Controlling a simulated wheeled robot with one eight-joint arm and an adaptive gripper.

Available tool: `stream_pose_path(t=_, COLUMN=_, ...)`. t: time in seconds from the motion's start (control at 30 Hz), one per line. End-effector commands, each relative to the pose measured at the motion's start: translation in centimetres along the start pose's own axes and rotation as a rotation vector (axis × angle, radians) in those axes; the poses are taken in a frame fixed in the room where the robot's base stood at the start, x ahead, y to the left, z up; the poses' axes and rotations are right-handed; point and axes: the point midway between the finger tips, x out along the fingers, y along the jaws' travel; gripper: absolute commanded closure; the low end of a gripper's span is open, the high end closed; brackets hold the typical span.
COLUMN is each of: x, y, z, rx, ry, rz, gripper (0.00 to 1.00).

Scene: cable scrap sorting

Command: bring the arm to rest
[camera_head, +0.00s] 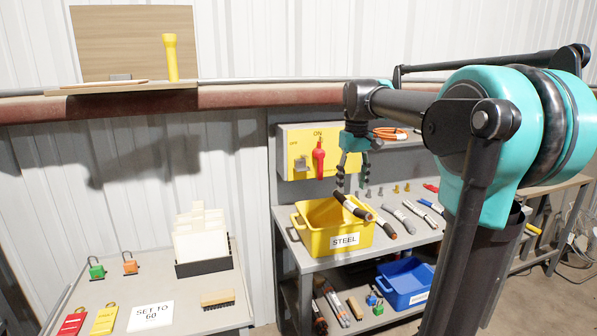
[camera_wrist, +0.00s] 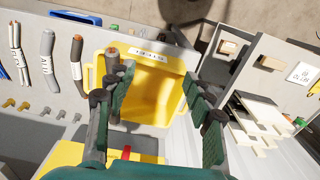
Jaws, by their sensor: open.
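My arm reaches in from the right in the head view. My gripper (camera_head: 351,188) hangs with its fingers pointing down above the yellow bin (camera_head: 325,239) labelled STEEL. In the wrist view my gripper (camera_wrist: 160,92) has its two green-padded fingers wide apart, with nothing between them. The bin (camera_wrist: 155,95) shows below and between them. A dark cable piece (camera_head: 353,208) with a copper-coloured end shows at the bin's right rim. Its end also shows beside the left finger in the wrist view (camera_wrist: 112,53). I cannot tell how much of it lies inside the bin.
Several cable pieces (camera_head: 400,217) lie on the bench right of the bin. A yellow switch panel (camera_head: 319,152) with a red handle stands behind. A blue bin (camera_head: 405,283) sits on the lower shelf. A side table (camera_head: 190,280) at left holds padlocks, tags and a brush.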

Motion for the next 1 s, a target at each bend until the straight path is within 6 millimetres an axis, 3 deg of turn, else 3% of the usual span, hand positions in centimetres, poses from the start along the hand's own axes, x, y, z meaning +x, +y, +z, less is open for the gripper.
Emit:
stream_pose_path(t=0.27, x=3.9, y=-0.1, z=1.9, rx=0.044, ry=0.042, rz=0.011, gripper=0.48)
stream_pose_path(t=0.53, x=10.6, y=-0.5, z=5.6, rx=0.118, ry=0.117, rz=0.028, gripper=0.48)
stream_pose_path(t=0.67, x=15.9, y=-1.2, z=9.4, rx=0.178, ry=0.175, rz=0.039, gripper=0.48)
stream_pose_path(t=0.8, x=22.0, y=-2.4, z=14.7, rx=0.252, ry=0.25, rz=0.05, gripper=0.48)
stream_pose_path(t=1.0, x=27.4, y=-3.9, z=20.3, rx=0.325, ry=0.326, rz=0.057, gripper=0.48)
